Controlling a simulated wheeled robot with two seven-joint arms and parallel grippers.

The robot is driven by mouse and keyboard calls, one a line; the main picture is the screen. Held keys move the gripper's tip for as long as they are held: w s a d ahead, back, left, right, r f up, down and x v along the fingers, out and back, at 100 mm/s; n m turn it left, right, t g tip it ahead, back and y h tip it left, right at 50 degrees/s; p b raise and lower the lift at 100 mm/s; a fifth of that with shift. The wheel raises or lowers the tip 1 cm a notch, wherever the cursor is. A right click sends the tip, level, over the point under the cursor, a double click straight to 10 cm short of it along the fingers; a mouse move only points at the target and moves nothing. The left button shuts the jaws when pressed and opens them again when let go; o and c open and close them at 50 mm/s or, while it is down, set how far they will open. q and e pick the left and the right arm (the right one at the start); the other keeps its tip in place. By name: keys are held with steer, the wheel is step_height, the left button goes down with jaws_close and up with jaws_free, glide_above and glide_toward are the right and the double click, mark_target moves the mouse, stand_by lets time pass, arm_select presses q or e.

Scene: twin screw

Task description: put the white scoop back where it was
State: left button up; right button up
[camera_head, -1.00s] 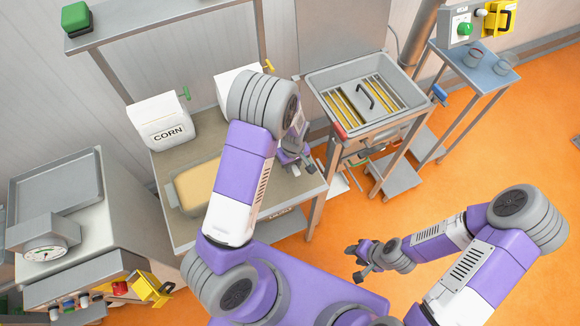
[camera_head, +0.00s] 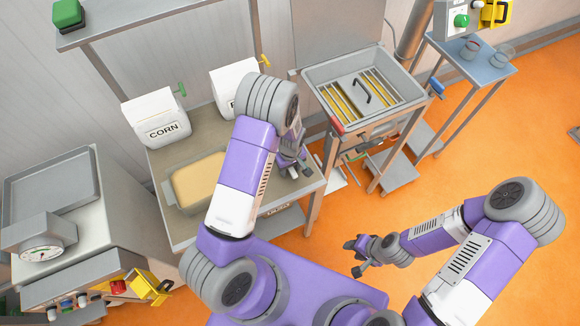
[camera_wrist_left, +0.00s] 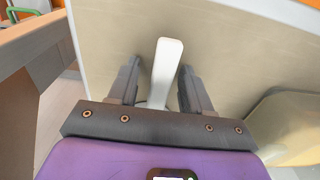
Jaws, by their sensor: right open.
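A white handle of the scoop (camera_wrist_left: 165,70) shows in the left wrist view, lying between the two dark fingers of my left gripper (camera_wrist_left: 159,68). Gaps show on both sides of the handle lower down, and the fingers stand apart. The scoop's bowl cannot be made out, and I cannot pick out the scoop in the head view. There my left gripper (camera_head: 296,170) is over the right end of the grey worktable (camera_head: 205,225), partly behind my own arm. My right gripper (camera_head: 355,258) is open and empty over the orange floor.
A white CORN bin (camera_head: 158,122) and a second white bin (camera_head: 236,85) stand at the table's back. A tan-filled tray (camera_head: 195,185) lies left of my left arm. A metal basin (camera_head: 365,80) on a stand is at the right. A scale (camera_head: 40,245) stands at the far left.

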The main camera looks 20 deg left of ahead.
arm_select(q)
steer(key=shift+r, duration=0.15)
arm_select(e)
steer(key=shift+r, duration=0.15)
arm_select(q)
steer(key=shift+r, duration=0.4)
step_height(320, 180, up, 11)
steer(key=p, duration=0.1)
steer(key=shift+s+d+r, duration=0.15)
arm_select(e)
steer(key=shift+r, duration=0.6)
